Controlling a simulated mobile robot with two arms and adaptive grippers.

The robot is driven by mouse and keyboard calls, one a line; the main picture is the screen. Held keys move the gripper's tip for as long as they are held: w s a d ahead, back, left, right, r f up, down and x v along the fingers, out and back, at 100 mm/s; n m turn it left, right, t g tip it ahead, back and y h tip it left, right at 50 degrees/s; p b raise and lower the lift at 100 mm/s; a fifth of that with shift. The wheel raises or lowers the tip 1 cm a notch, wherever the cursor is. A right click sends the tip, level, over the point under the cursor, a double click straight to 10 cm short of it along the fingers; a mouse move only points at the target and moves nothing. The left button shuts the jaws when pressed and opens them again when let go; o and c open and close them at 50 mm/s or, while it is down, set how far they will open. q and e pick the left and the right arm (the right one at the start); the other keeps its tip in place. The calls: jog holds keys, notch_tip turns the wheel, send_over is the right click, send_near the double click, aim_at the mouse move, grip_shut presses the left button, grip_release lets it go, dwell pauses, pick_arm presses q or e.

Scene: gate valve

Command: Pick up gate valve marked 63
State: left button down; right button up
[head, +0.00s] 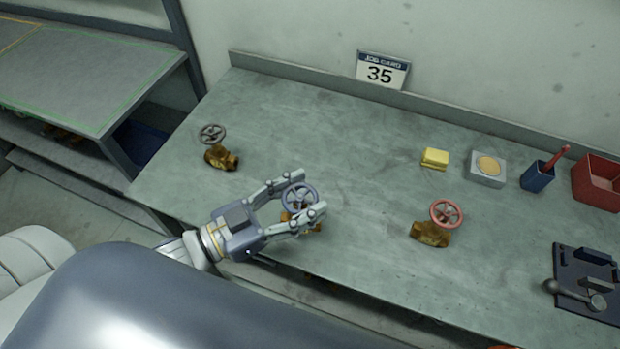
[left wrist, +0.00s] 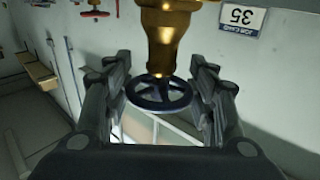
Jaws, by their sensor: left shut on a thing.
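A brass gate valve with a blue handwheel (head: 300,197) is between the fingers of my left gripper (head: 306,193), near the front edge of the bench. My left gripper is shut on this valve; in the left wrist view the blue wheel (left wrist: 159,94) and the brass body (left wrist: 165,35) show between the fingers. A brass valve with a dark grey wheel (head: 212,134) stands at the left. A brass valve with a red wheel (head: 446,213) stands to the right. I cannot read a mark 63 on any valve. My right gripper is not in view.
A job card reading 35 (head: 382,71) stands at the back of the bench (head: 330,125). To the right are a yellow block (head: 434,158), a grey box with a tan disc (head: 487,168), a blue cup (head: 537,177), a red bin (head: 598,184) and a dark fixture (head: 588,280).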

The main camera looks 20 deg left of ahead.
pick_arm(q)
jog(key=s+b, duration=0.1)
jog(key=s, duration=0.6)
jog(key=shift+r, duration=0.4)
